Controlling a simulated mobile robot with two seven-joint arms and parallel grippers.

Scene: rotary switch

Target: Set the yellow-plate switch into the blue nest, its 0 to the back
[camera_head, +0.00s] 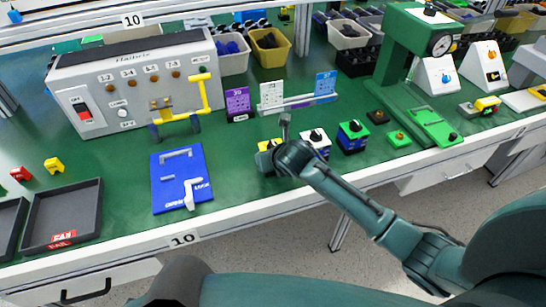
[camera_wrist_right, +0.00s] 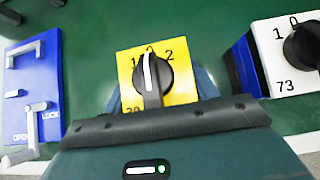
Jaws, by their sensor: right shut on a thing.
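The yellow-plate switch (camera_head: 265,146) is mostly hidden behind my right gripper (camera_head: 283,150) in the head view. In the right wrist view the yellow-plate switch (camera_wrist_right: 181,82) faces the camera, with its black knob's white line toward the 0 at the plate's far edge. The number at its lower left is partly covered. My right gripper is shut on this switch; whether it is clear of the bench I cannot tell. The blue nest (camera_head: 169,190) lies flat to the left, with a white bar and a white lever by OPEN and LOCK; it also shows in the wrist view (camera_wrist_right: 52,72). My left gripper is out of view.
A white-plate switch (camera_head: 316,137) stands just right of my gripper, and a green-plate switch (camera_head: 353,129) beyond it. A grey test box (camera_head: 140,85) with a yellow handle stands behind the nest. A grey FAIL tray (camera_head: 92,205) is left. Green bench between nest and gripper is clear.

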